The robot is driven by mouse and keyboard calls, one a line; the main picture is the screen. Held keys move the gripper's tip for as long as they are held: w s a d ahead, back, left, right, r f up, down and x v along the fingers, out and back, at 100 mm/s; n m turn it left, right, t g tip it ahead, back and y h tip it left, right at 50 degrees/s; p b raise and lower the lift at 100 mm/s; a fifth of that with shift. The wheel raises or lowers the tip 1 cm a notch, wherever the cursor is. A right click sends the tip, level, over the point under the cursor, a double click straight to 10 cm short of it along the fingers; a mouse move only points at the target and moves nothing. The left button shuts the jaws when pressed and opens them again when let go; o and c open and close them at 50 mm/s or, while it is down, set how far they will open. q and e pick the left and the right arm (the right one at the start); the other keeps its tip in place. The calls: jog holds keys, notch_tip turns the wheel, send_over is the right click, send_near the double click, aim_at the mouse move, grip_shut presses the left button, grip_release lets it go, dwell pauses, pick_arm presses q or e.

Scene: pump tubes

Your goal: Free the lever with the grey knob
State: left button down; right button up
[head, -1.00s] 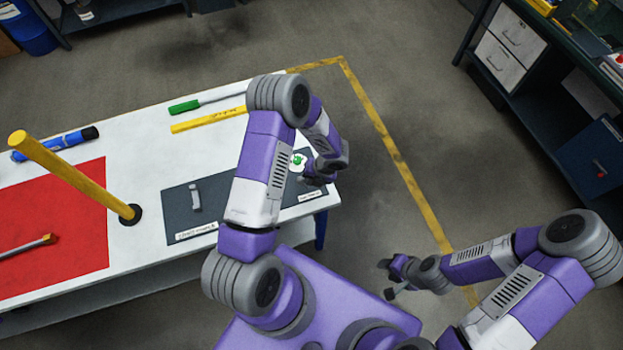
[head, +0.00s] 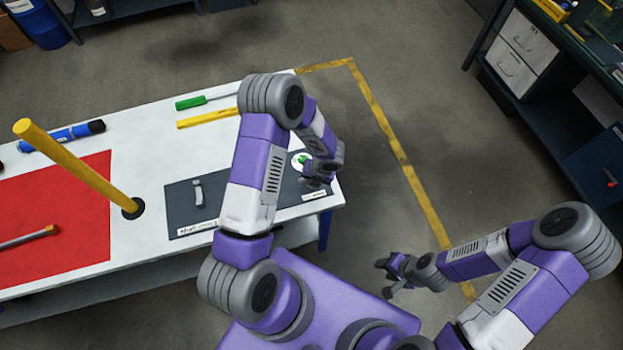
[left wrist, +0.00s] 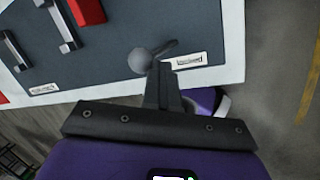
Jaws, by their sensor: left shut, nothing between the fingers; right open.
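The lever's grey knob (left wrist: 140,60) shows in the left wrist view as a round ball on a short dark stem, above the dark panel (left wrist: 110,70). In the head view I cannot make the knob out behind my left arm. My left gripper (head: 312,184) is over the panel's right end. In the left wrist view its shut, empty fingers (left wrist: 162,70) are right beside the knob, on its right. I cannot tell whether they touch it. My right gripper (head: 384,279) is open and empty, off the table over the floor.
A metal handle (head: 198,193) stands on the panel's left part. A red block (left wrist: 88,10) and white label (left wrist: 187,60) are near the knob. A yellow post (head: 80,168) rises left of the panel. A green-handled tool (head: 192,102) and yellow bar (head: 207,118) lie behind.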

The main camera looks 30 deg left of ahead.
pick_arm(q)
jog(key=shift+w+d+f, duration=0.15)
jog(key=shift+w, duration=0.1)
jog(key=d+v, duration=0.2)
jog(key=v, duration=1)
jog(key=shift+d+f+p, duration=0.2)
jog(key=shift+f+p, duration=0.25)
jog(key=shift+s+f, duration=0.1)
